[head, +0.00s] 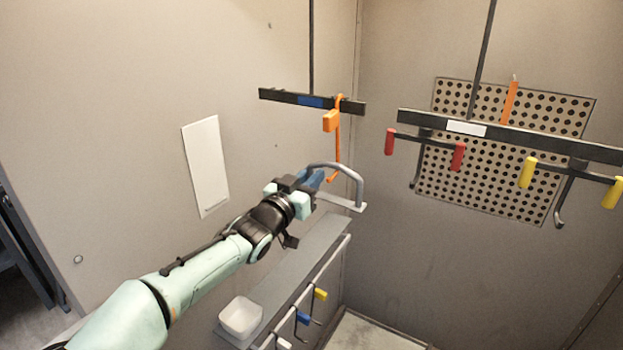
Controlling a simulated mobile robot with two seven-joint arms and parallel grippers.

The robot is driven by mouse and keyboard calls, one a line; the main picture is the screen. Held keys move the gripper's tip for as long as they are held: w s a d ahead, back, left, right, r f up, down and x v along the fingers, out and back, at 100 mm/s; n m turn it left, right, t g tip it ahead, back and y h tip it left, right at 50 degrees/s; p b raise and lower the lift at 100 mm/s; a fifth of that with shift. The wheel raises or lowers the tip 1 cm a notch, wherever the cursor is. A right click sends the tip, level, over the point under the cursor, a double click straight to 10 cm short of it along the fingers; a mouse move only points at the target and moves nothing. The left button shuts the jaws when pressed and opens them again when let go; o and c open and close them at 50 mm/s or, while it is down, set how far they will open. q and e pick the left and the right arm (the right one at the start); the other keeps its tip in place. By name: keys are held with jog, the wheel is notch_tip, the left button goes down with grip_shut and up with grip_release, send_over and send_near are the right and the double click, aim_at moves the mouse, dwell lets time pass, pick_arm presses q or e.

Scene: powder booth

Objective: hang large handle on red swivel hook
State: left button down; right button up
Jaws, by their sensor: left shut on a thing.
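The large handle (345,168) is a grey arched bar with a flat lower piece. My left gripper (312,181) is shut on it at its left side and holds it in the air. The red swivel hook (425,142) hangs from the black bar at the right. It has a dark crossbar with a red block at each end, and a dark hook reaches down below its left part. The handle is to the left of this hook and lower in the picture, apart from it. My right gripper is not in view.
An orange hook (331,121) hangs from the left black bar (285,96), just above the handle. A yellow-ended hook (562,167) hangs at the right bar (560,145). Below, a grey shelf (292,270) carries a white bowl (241,317), with small coloured hooks along its rail.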

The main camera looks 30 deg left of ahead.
pick_arm(q)
jog(key=s+b, duration=0.4)
jog(key=s, duration=0.5)
jog(key=shift+s+a, duration=0.4)
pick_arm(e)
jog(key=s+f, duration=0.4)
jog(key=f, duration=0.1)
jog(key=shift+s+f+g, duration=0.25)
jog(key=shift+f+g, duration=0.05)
pick_arm(q)
jog(key=shift+d, duration=0.1)
dwell(0.6)
